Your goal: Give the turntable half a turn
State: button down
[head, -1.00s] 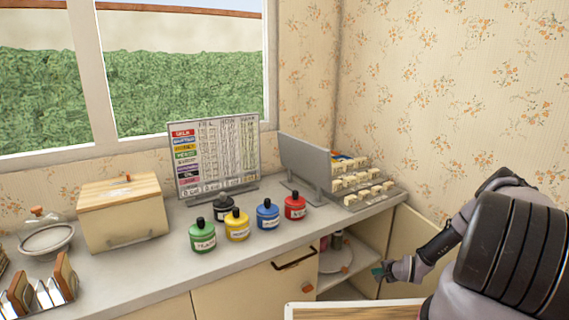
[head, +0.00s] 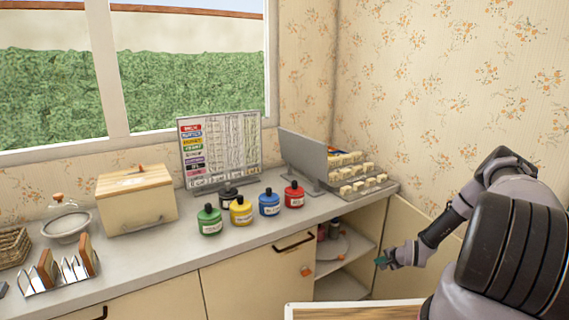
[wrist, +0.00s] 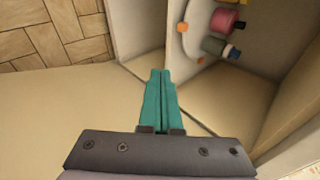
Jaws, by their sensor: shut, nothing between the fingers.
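The turntable (head: 326,250) is a pale round disc on a shelf inside the open corner cabinet, and several small jars stand on it. In the wrist view part of its pale surface (wrist: 193,42) shows at the top, with a pink jar (wrist: 224,19), a grey-green jar (wrist: 214,47) and small orange pieces near its edge. My gripper (head: 381,261) is at the right side of the cabinet opening, to the right of the turntable and apart from it. Its teal fingers (wrist: 161,76) are together and empty. Much of the turntable is hidden by the cabinet front and counter.
An open cabinet door (head: 420,262) stands beside my arm. A lower shelf (head: 345,285) lies under the turntable. The counter (head: 150,250) above holds coloured jars (head: 240,210), a chart (head: 222,150), a tile rack (head: 365,180) and a wooden-lidded box (head: 136,200). Parquet floor (wrist: 50,40) is clear.

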jog(key=w+d+r+n+g+h, duration=0.1)
jog(key=w+r+n, duration=0.1)
jog(key=r, duration=1.1)
jog(key=w+d+r+n+g+h, duration=0.1)
jog(key=w+r+n, duration=0.15)
jog(key=r, duration=1.05)
jog(key=s+a+r+n+h, duration=0.15)
jog(key=s+r, duration=0.25)
jog(key=r, duration=0.6)
jog(key=s+a+r+n, duration=0.1)
jog(key=s+a+r, duration=0.2)
jog(key=r, duration=0.8)
jog(key=s+a+r, duration=0.3)
jog(key=s+r, duration=0.4)
jog(key=r, duration=0.1)
jog(key=s+a+r, duration=0.2)
jog(key=s+r, duration=0.5)
jog(key=s+a+r+n+y, duration=0.1)
jog(key=s+a+r, duration=0.2)
jog(key=s, duration=0.7)
jog(key=s+a+r+n+y, duration=0.1)
jog(key=s+a+r+y, duration=0.1)
jog(key=s, duration=0.7)
jog(key=shift+s+a+r+t, duration=0.35)
jog(key=shift+a+r, duration=0.35)
jog(key=shift+a, duration=0.25)
